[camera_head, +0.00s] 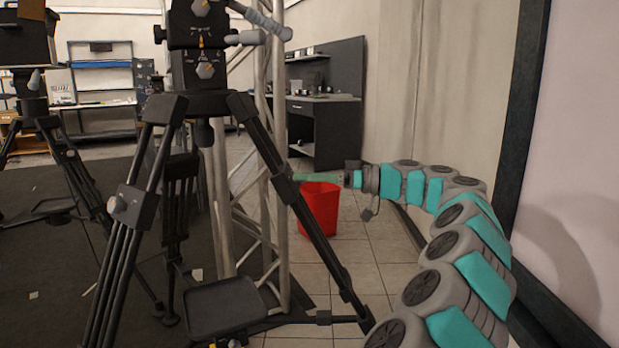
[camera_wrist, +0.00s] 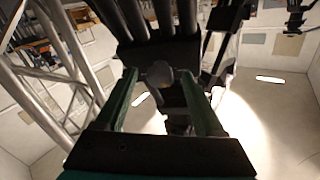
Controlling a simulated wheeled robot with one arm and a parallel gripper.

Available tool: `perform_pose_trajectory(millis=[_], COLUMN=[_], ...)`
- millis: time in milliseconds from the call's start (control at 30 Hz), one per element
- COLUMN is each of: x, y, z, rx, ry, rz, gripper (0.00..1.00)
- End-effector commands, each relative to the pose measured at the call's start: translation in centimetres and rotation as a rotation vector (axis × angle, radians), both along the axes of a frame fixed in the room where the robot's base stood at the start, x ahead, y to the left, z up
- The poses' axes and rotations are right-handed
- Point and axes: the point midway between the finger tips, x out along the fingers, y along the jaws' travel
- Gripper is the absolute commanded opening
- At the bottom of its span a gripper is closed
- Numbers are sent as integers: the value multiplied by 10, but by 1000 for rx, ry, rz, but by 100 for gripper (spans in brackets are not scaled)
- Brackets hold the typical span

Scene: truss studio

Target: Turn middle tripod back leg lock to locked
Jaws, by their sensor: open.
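The large black tripod (camera_head: 204,105) stands in the left half of the head view. Its right-hand leg carries a dark lock block (camera_head: 284,187). My gripper (camera_head: 299,177), with green fingers, reaches that block from the right. In the wrist view my gripper (camera_wrist: 163,88) is open, one finger on each side of a grey lock knob (camera_wrist: 160,73). The knob sits on a dark lock block (camera_wrist: 158,52) with several leg tubes. I cannot tell whether the fingers touch the knob or how it is turned. Another leg's lock knob (camera_head: 122,205) faces the camera at left.
A red bin (camera_head: 320,212) stands on the tiles behind the tripod leg. A metal truss (camera_head: 272,150) rises close behind the tripod. A black tray (camera_head: 224,306) is low between the legs. Another tripod (camera_head: 62,150) stands at left. A wall and dark frame (camera_head: 524,110) bound the right.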

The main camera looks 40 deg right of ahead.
Motion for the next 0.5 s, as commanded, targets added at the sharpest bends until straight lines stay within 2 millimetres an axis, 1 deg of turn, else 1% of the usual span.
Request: perform_pose_trajectory(millis=[133,500], x=[0,0], y=[0,0], z=[0,0], rx=[0,1], ry=[0,-1], rz=[0,0], gripper=[69,28])
